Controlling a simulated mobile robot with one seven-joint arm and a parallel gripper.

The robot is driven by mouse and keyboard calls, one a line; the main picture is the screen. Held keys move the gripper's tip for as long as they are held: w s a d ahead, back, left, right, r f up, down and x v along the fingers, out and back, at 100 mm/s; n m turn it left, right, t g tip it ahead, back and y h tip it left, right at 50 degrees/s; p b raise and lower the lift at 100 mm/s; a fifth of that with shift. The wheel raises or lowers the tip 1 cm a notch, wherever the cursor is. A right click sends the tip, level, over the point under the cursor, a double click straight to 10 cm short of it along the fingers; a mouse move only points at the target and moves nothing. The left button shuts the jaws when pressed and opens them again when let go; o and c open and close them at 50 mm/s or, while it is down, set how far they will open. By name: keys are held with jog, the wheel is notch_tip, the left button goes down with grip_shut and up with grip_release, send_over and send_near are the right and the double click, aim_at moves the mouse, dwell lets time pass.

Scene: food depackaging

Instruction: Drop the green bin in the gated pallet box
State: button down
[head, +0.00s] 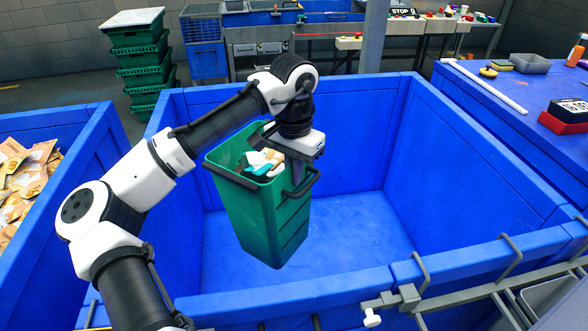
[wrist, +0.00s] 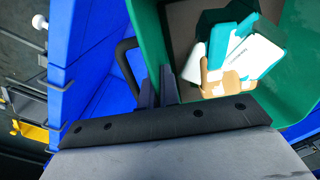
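The green bin (head: 268,220) hangs upright, slightly tilted, inside the opening of the blue gated pallet box (head: 455,150), above its bare floor. Teal, white and tan packages lie in the bin and also show in the wrist view (wrist: 235,55). My gripper (head: 297,178) is at the bin's near right rim, by its black handle. In the wrist view my gripper's fingers (wrist: 158,88) are close together at the green bin's wall (wrist: 145,30), beside the black handle. The fingers look shut on the rim, though the contact is partly hidden.
A second blue box (head: 60,130) with tan packets stands at left. Stacked green crates (head: 140,60) stand behind. A metal gate frame (head: 470,285) runs along the near right edge. A blue table (head: 520,90) with small items is at right. The pallet box floor is clear.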

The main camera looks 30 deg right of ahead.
jog(key=c, duration=1.6)
grip_release()
jog(key=shift+o, duration=0.2)
notch_tip(320, 180, up, 14)
jog(key=b, duration=0.1)
jog(key=shift+s+f, duration=0.1)
jog(key=shift+s, duration=0.05)
